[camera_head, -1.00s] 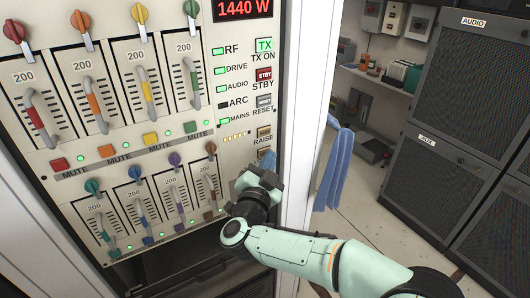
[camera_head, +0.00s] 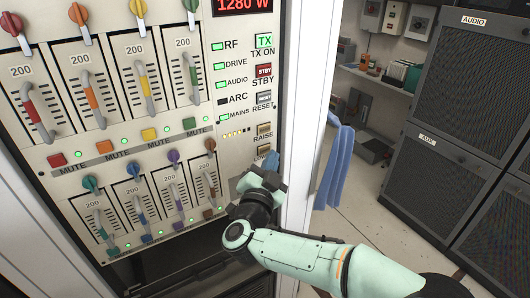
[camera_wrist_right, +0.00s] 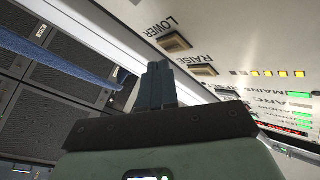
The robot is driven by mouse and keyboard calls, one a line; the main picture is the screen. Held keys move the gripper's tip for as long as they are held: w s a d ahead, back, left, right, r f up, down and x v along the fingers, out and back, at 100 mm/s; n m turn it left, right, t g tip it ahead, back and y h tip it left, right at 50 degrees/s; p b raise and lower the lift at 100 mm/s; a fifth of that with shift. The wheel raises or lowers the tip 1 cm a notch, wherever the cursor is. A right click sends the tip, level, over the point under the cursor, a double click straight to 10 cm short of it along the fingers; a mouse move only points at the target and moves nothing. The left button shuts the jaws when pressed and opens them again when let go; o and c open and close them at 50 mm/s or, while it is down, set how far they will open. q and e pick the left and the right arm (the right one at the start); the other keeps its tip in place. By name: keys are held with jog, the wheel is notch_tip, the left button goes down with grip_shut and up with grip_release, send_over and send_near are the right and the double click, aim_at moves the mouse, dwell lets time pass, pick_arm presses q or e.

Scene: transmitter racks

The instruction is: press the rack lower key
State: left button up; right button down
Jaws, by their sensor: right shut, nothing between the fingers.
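The lower key (camera_head: 264,150) is a small tan key near the bottom of the rack panel's right-hand column, below the raise key (camera_head: 264,128). Its LOWER label is partly covered by my right gripper (camera_head: 270,163). In the right wrist view, the lower key (camera_wrist_right: 174,42) and raise key (camera_wrist_right: 202,71) both show uncovered. My right gripper (camera_wrist_right: 156,68) is shut and empty, its blue fingertips beside the keys and seemingly just off the panel. The red display (camera_head: 243,5) reads 1280 W. My left gripper is not in view.
Coloured faders (camera_head: 90,95) and mute buttons fill the panel's left. A white rack post (camera_head: 299,120) stands right of my gripper, with a blue cloth (camera_head: 335,165) beyond it. Dark AUDIO and AUX cabinets (camera_head: 465,90) stand at the right, with open floor before them.

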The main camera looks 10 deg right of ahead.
jog(key=s+b, duration=0.1)
jog(key=s+d, duration=0.1)
jog(key=s, duration=0.1)
jog(key=s+b, duration=0.1)
jog(key=shift+s+d+b, duration=0.35)
dwell(0.7)
